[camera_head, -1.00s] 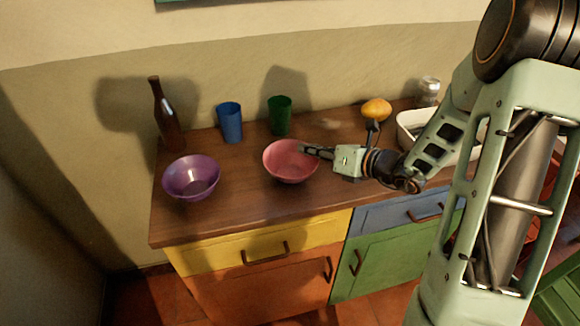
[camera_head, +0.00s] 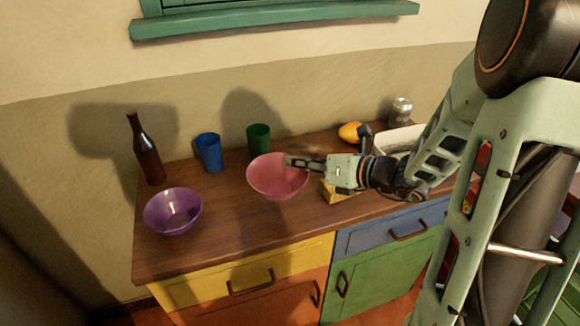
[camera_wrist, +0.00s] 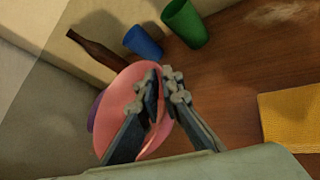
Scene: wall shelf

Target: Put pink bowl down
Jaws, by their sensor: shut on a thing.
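The pink bowl (camera_head: 270,181) is upright or nearly so over the middle of the wooden counter top (camera_head: 240,232). My gripper (camera_head: 300,163) comes from the right and is shut on the bowl's right rim. In the wrist view the pink bowl (camera_wrist: 124,104) lies partly behind my gripper (camera_wrist: 160,82), with its rim between the fingers. I cannot tell for sure whether the bowl's base touches the counter; it looks slightly raised.
A purple bowl (camera_head: 172,214) stands to the left. A brown bottle (camera_head: 147,155), blue cup (camera_head: 209,155) and green cup (camera_head: 259,139) stand behind. An orange fruit (camera_head: 350,132), can (camera_head: 401,110), white tray (camera_head: 398,137) and yellow item (camera_head: 338,194) are right. Counter front-middle is clear.

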